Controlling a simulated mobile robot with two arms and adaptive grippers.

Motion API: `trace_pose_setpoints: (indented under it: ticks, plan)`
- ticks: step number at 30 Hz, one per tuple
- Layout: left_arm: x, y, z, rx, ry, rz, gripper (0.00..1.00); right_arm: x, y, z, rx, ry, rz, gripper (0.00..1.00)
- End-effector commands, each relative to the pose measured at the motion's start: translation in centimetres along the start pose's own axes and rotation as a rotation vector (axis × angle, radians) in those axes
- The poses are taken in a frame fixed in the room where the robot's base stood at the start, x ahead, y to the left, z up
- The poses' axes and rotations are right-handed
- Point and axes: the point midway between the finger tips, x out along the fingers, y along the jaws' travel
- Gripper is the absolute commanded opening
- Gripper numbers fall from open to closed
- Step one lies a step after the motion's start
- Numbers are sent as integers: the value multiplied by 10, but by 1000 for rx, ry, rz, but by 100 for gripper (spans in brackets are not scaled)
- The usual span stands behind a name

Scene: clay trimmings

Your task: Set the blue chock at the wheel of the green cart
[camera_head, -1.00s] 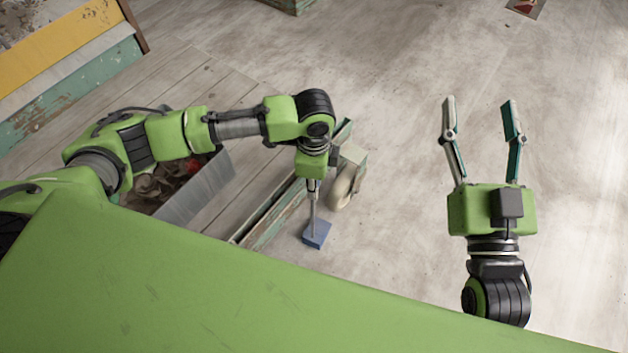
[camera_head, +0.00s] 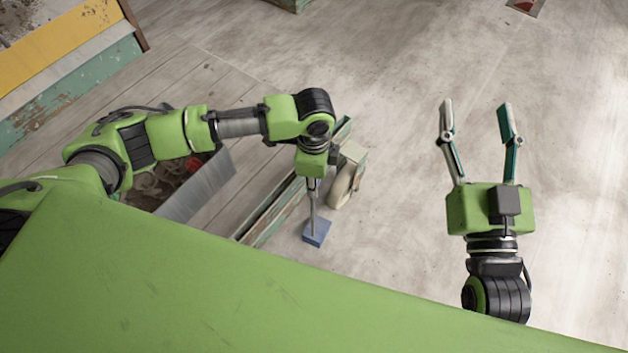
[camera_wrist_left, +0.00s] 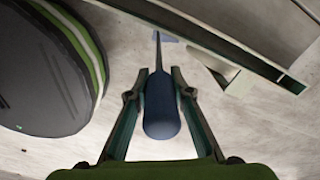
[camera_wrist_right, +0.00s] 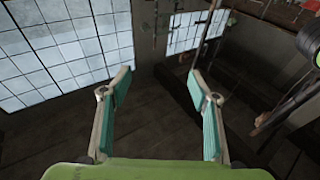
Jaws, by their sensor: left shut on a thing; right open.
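The blue chock (camera_head: 317,232) is a small block at the lower end of a thin rod. My left gripper (camera_wrist_left: 158,88) points down and is shut on its dark blue handle (camera_wrist_left: 162,112). In the head view the chock is at or just above the floor; I cannot tell which. The cart (camera_head: 268,214) has worn green edges and a pale caster wheel (camera_head: 343,187). The chock is below and left of this wheel in the head view, with a gap between them. My right gripper (camera_head: 474,106) is open and empty, away to the right.
A metal-sided bin with brown clay scraps (camera_head: 150,188) stands on the cart's left part. A yellow and green worn panel (camera_head: 70,80) is at upper left. My own green body covers the bottom. The floor (camera_head: 400,200) right of the wheel is clear.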

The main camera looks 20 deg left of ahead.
Motion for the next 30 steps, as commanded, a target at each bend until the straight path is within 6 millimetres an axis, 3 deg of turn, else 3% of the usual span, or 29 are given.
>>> trace_pose_setpoints:
  ticks: [30]
  plan:
    - [3,0,0,0,1,-1,2,-2,2,19,-2,-93,5,56]
